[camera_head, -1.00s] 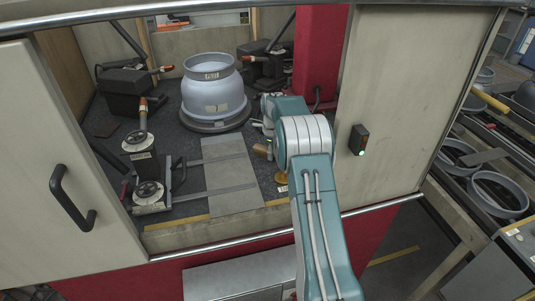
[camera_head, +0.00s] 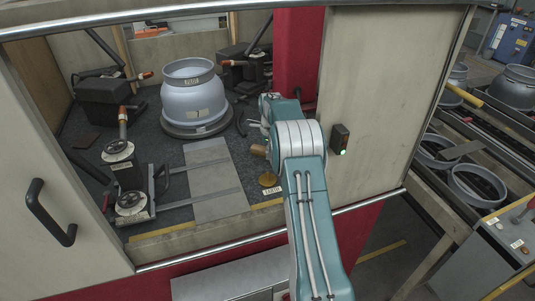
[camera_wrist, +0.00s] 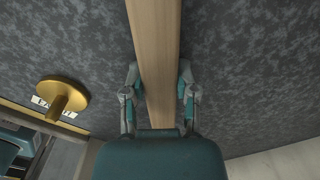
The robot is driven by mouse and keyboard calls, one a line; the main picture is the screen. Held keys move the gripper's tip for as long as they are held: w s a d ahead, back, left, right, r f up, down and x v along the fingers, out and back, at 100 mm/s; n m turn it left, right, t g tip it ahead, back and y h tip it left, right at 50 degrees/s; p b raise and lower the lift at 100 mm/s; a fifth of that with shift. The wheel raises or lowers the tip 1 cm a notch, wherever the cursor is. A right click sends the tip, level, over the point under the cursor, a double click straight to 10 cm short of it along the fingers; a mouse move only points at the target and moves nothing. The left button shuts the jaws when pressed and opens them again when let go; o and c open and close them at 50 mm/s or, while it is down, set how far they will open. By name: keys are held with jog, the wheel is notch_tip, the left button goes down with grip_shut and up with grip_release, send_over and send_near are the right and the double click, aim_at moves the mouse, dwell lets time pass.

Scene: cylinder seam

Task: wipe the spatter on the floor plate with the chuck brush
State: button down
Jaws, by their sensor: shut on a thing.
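My gripper (camera_wrist: 158,95) is shut on a pale wooden handle, taken to be the chuck brush (camera_wrist: 154,45), in the wrist view. The handle runs up out of the picture, and no bristles show. In the head view a short brown end of the brush (camera_head: 258,150) sticks out left of my arm, and my fingers are hidden. A light grey plate (camera_head: 212,180) lies on the dark mottled cabinet floor, left of my arm. I cannot make out any distinct spatter on the plate or floor.
A grey ringed cylinder (camera_head: 194,100) stands on a round base behind the plate. Black clamps with orange handles (camera_head: 123,122) stand left. A brass knob (camera_head: 268,179) is close to my arm, also in the wrist view (camera_wrist: 62,98). A sliding door (camera_head: 368,90) bounds the right.

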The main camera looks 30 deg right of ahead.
aim_at(259, 148)
jog(key=shift+w+f, duration=0.1)
jog(key=shift+w, duration=0.45)
jog(key=shift+w+a, duration=0.25)
jog(key=shift+a, duration=0.95)
jog(key=shift+w+a, duration=0.2)
jog(key=shift+a, duration=1.05)
jog(key=shift+w+a, duration=0.25)
jog(key=shift+a, duration=0.95)
jog(key=shift+w+a, duration=0.2)
jog(key=shift+a, duration=0.7)
jog(key=shift+w+a, duration=0.15)
jog(key=shift+a, duration=0.7)
jog(key=shift+w+d, duration=0.1)
jog(key=shift+w, duration=0.5)
jog(key=shift+s+d+r, duration=0.1)
jog(key=shift+s+d, duration=0.05)
jog(key=shift+d, duration=0.8)
jog(key=shift+s+d+r, duration=0.1)
jog(key=shift+s+d, duration=0.05)
jog(key=shift+d, duration=0.8)
jog(key=shift+s+d+f, duration=0.1)
jog(key=shift+s+d, duration=0.15)
jog(key=shift+d, duration=0.7)
jog(key=shift+s+d+f, duration=0.1)
jog(key=shift+s+d, duration=0.1)
jog(key=shift+d, duration=0.75)
